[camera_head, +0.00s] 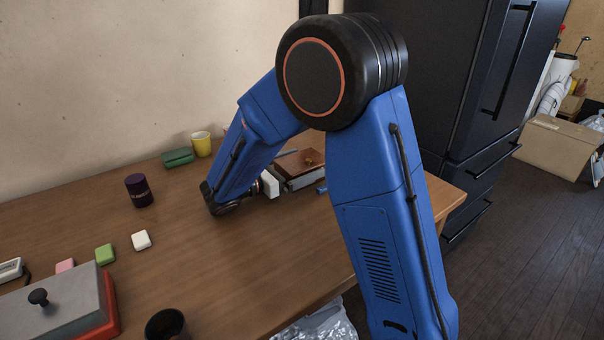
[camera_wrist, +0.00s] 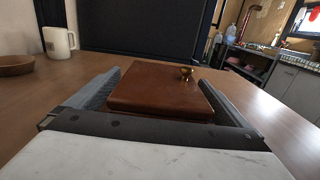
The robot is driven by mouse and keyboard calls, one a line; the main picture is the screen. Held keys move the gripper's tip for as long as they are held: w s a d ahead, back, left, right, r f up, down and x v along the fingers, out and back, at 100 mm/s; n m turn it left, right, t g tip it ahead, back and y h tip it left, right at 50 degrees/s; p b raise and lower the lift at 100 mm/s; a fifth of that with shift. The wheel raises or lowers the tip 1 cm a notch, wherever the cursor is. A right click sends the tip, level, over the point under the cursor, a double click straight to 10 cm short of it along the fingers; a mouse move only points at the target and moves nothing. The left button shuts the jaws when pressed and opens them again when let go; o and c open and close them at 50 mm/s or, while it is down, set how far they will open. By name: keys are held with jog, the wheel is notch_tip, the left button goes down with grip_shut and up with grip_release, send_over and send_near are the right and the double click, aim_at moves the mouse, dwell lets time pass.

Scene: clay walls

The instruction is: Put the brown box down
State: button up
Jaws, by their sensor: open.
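The brown box (camera_head: 297,164) with a small brass knob on its lid is near the far right part of the wooden table. In the wrist view the brown box (camera_wrist: 150,88) sits between the two grey fingers, with its lid level. My gripper (camera_wrist: 160,78) is open, one finger on each side of the box. In the head view my gripper (camera_head: 296,174) reaches the box from the left, low over the table. The box appears to rest on the table, but its underside is hidden by the gripper.
The table (camera_head: 190,260) also bears a yellow cup (camera_head: 201,145), a green case (camera_head: 178,157), a dark cylinder (camera_head: 138,190), several small blocks, a grey-red box (camera_head: 62,305) and a black cup (camera_head: 166,325). The wrist view shows a white mug (camera_wrist: 59,43) and brown bowl (camera_wrist: 15,65). A dark fridge (camera_head: 440,70) stands behind.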

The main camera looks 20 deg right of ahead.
jog(key=shift+d, duration=0.1)
jog(key=c, duration=1.4)
jog(key=shift+c, duration=0.2)
jog(key=shift+r, duration=0.1)
jog(key=shift+r, duration=0.35)
jog(key=shift+c, duration=0.6)
notch_tip(320, 180, up, 9)
jog(key=shift+r, duration=0.1)
jog(key=shift+c, duration=0.8)
